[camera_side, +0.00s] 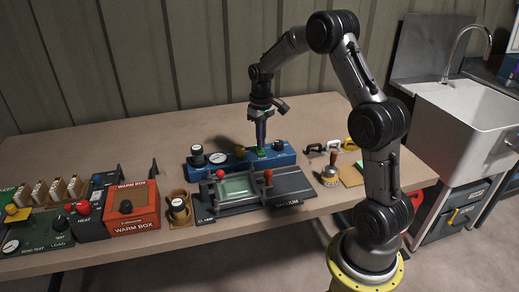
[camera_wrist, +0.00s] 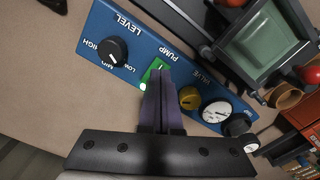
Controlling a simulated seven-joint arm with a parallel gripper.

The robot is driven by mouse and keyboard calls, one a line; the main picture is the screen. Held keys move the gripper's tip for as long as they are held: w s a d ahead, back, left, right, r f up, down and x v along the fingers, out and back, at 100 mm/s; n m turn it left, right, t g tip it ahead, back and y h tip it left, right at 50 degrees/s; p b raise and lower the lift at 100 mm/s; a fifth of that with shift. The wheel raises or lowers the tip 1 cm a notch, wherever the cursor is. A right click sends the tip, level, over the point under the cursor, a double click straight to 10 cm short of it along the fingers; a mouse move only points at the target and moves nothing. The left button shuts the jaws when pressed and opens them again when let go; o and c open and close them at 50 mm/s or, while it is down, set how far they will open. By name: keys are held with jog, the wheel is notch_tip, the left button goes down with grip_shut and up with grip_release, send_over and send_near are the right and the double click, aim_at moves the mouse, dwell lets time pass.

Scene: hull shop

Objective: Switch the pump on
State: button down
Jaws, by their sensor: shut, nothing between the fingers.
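The blue pump panel (camera_side: 284,160) lies on the bench and also shows in the wrist view (camera_wrist: 98,25). It carries a LEVEL knob (camera_wrist: 112,50), a green switch (camera_wrist: 153,70) by the word PUMP, a yellow VALVE knob (camera_wrist: 189,97) and a round gauge (camera_wrist: 216,111). A small bright greenish-white spot, apparently a lit lamp (camera_wrist: 143,87), shows beside the switch. My gripper (camera_wrist: 161,72) is shut and empty, pointing down with its fingertips at the green switch. It also shows in the side view (camera_side: 261,143). The fingers partly cover the switch, so contact and its tilt cannot be told.
A dark vacuum fixture with a greenish tray (camera_side: 236,187) and red-knobbed levers stands in front of the panel. The red warm box (camera_side: 132,208) stands to the left. A wooden-handled tool (camera_side: 331,170) and clamps (camera_side: 325,146) lie to the right. Bench behind the panel is clear.

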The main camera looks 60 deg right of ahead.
aim_at(260, 152)
jog(key=shift+r, duration=2.6)
jog(key=shift+a, duration=0.1)
jog(key=s+a+r+n+t, duration=0.1)
jog(key=s+a+r+t, duration=0.15)
jog(key=a+r, duration=0.45)
jog(key=s+a+r+n+t, duration=0.1)
jog(key=s+a+r+n, duration=0.15)
jog(key=a+r, duration=0.45)
jog(key=s+a+r+t, duration=0.2)
jog(key=s+a, duration=0.4)
jog(key=s, duration=0.3)
jog(key=s+a+f, duration=0.2)
jog(key=s+f, duration=0.4)
jog(key=s, duration=0.2)
jog(key=shift+s+f, duration=0.25)
jog(key=shift+s, duration=0.1)
